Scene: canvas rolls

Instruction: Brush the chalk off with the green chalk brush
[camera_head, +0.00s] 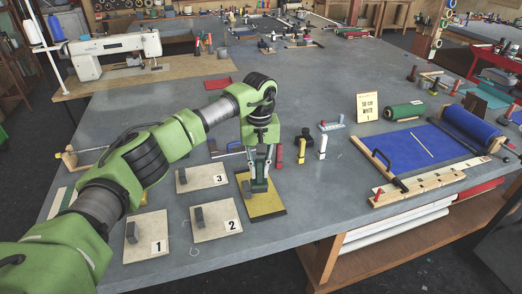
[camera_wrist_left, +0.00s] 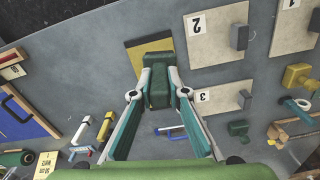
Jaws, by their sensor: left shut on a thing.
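My left gripper (camera_head: 261,165) is over the yellow board (camera_head: 267,207) near the table's front edge, shut on the green chalk brush (camera_head: 258,184). In the left wrist view the brush (camera_wrist_left: 157,90) stands between the two fingertips, with the yellow board (camera_wrist_left: 150,46) just beyond it. I cannot tell whether the brush touches the board. A blue canvas (camera_head: 385,152) lies flat at the right, partly unrolled from its roll (camera_head: 468,127). A pale yellowish line (camera_head: 408,146) runs slantwise across it; it looks like chalk. My right gripper is not in view.
Numbered boards 1 (camera_head: 147,244), 2 (camera_head: 225,225) and 3 (camera_head: 195,180), each with a grey block, lie left of the yellow board. Yellow (camera_head: 301,151) and white (camera_head: 322,147) upright tools stand between it and the canvas. A card (camera_head: 367,107) stands behind the canvas.

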